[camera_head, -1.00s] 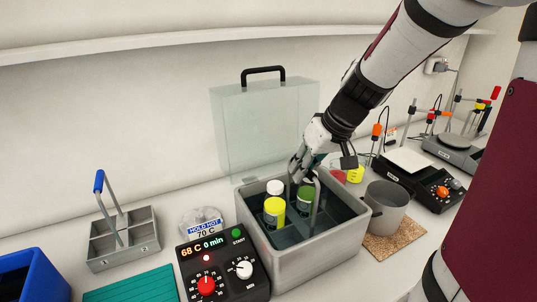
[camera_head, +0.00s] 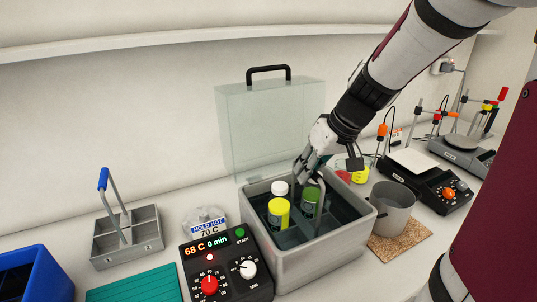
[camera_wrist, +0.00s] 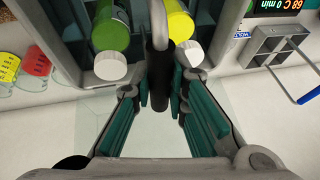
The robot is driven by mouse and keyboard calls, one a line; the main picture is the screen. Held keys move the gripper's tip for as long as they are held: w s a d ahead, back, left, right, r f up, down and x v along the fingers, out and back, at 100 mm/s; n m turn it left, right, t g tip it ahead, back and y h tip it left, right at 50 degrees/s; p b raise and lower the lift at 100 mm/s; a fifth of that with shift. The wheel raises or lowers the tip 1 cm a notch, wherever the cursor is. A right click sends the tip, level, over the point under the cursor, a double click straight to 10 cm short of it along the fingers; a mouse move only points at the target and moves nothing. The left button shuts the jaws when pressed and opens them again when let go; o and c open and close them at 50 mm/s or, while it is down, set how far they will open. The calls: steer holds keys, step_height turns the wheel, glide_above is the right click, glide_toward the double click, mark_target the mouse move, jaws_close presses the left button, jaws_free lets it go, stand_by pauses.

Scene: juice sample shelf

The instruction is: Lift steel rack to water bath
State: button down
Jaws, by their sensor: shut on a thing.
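The water bath (camera_head: 322,262) is a grey open box in the middle of the bench. A rack stands inside it, its grey handle (camera_head: 320,198) rising above the rim. A yellow bottle (camera_head: 278,213), a green bottle (camera_head: 309,197) and a white cap (camera_head: 279,187) show in the bath. My gripper (camera_head: 308,172) is over the back of the bath, shut on the rack's handle. In the wrist view the dark handle grip (camera_wrist: 158,75) is between my fingers, with green (camera_wrist: 109,30) and yellow (camera_wrist: 179,22) bottles on either side and two white caps. The rack's lower part is hidden.
An empty divided rack with a blue handle (camera_head: 133,237) stands at the left, near a blue bin (camera_head: 45,275) and teal mat (camera_head: 135,285). The control box (camera_head: 226,262) reads 68 C, 0 min. A clear lid (camera_head: 265,120) stands behind the bath; a grey pot (camera_head: 393,207) is right.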

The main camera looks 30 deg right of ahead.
steer(key=c, duration=1.5)
jaws_free()
steer(key=shift+s+f, duration=0.1)
steer(key=v, duration=1.2)
steer(key=s+a+f, duration=0.1)
steer(key=s+a, duration=0.2)
steer(key=a, duration=0.1)
steer(key=s+a+f+h, duration=0.1)
steer(key=s+a, duration=0.3)
steer(key=a, duration=0.1)
steer(key=s+a+f+h, duration=0.1)
steer(key=s+a, duration=0.2)
steer(key=a, duration=0.2)
steer(key=shift+s+a, duration=0.15)
steer(key=shift+s, duration=0.1)
